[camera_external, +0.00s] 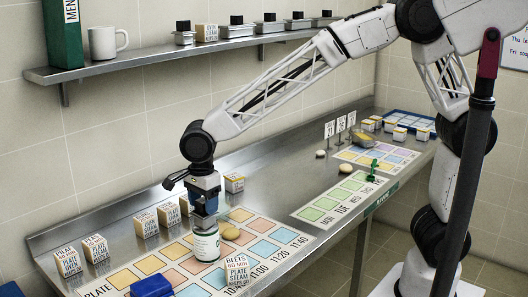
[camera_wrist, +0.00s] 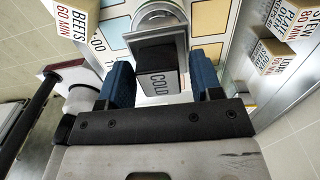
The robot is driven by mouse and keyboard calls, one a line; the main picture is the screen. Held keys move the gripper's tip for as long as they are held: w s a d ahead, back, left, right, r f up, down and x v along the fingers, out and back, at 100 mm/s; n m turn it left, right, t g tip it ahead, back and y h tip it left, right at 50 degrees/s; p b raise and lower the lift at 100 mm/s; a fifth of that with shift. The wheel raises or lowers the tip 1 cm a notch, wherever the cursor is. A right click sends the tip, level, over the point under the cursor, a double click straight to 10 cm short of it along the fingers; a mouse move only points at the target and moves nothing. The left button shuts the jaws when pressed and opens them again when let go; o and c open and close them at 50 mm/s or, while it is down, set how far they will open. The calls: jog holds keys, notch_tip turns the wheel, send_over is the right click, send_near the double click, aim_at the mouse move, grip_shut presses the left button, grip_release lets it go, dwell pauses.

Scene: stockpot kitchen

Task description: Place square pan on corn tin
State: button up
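A round tin with a metal rim (camera_wrist: 160,14) shows just beyond and below the pan. In the external view my gripper (camera_external: 204,208) points down above a pale tin (camera_external: 206,245) on the coloured board.
Several label boxes line the back. A shelf (camera_external: 170,62) runs above.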

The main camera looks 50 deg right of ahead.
jog(key=shift+r, duration=0.15)
jog(key=shift+r, duration=6)
jog(key=s+d+r+n+t, duration=0.1)
jog(key=s+d+n, duration=0.25)
jog(key=d, duration=0.95)
jog(key=s+d+r+n, duration=0.2)
jog(key=d+n, duration=0.2)
jog(key=d, duration=0.9)
jog(key=s+d+f+n, duration=0.2)
jog(key=s+d+n, duration=0.1)
jog(key=s+d, duration=0.3)
jog(key=s+d+f+n+t, duration=0.1)
jog(key=s+d+f+n, duration=0.1)
jog(key=s+d+n, duration=0.2)
jog(key=s+d+f+n, duration=0.2)
jog(key=s+d+n, duration=0.1)
jog(key=s+d, duration=0.4)
jog(key=shift+s+d+t, duration=0.15)
jog(key=shift+s+d, duration=0.05)
jog(key=shift+d, duration=0.45)
jog(key=shift+s+d+t, duration=0.15)
jog(key=shift+d, duration=0.45)
